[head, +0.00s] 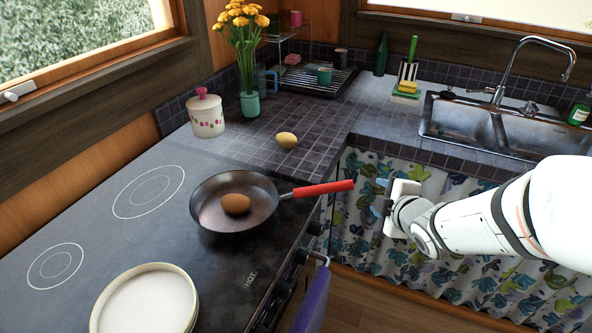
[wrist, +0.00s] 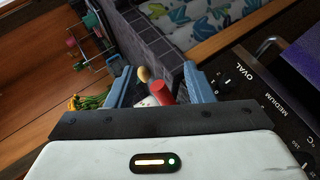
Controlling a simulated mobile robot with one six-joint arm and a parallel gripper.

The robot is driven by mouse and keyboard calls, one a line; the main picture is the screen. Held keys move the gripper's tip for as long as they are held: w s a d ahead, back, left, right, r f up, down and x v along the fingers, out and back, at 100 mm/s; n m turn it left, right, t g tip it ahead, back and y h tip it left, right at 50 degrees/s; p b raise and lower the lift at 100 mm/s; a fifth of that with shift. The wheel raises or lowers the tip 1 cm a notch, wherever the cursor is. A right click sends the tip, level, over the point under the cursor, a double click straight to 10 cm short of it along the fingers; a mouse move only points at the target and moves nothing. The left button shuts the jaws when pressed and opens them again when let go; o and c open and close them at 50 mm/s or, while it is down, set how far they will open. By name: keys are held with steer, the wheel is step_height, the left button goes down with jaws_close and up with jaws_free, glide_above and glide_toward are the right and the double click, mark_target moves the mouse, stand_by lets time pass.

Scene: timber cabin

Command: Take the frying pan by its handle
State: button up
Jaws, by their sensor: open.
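The frying pan (head: 262,222) is dark and sits on the black stove top, with a brown egg-shaped item (head: 236,204) in it. Its red handle (head: 322,189) points right, past the stove's front edge. My gripper (head: 378,197) is open, just right of the handle's end and apart from it in the head view. In the wrist view, the red handle's end (wrist: 158,91) shows between the two blue fingers of my gripper (wrist: 158,76). The pan's bowl is mostly hidden in the wrist view.
Pale plates (head: 147,303) are stacked at the stove's near left. Stove knobs and a purple cloth (head: 312,300) are below the handle. A yellow item (head: 287,140) lies on the tiled counter behind. A white jar (head: 206,115) and flower vase (head: 249,104) stand at the back.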

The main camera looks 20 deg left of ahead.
steer(key=s+a+n+y, duration=0.1)
steer(key=a+n+y, duration=0.1)
steer(key=a, duration=0.1)
steer(key=s+a+f+n+g+y, duration=0.1)
steer(key=a+n+y, duration=0.1)
steer(key=a+n, duration=0.1)
steer(key=s+a+n+g+y, duration=0.1)
steer(key=a+n+y, duration=0.1)
steer(key=a+n, duration=0.1)
steer(key=shift+s+a+f+b, duration=0.15)
steer(key=shift+a+b, duration=0.2)
steer(key=shift+a, duration=0.35)
steer(key=shift+y, duration=0.4)
steer(key=p+x, duration=0.1)
steer(key=x, duration=0.6)
steer(key=shift+a, duration=0.3)
jaws_close()
steer(key=shift+w, duration=0.25)
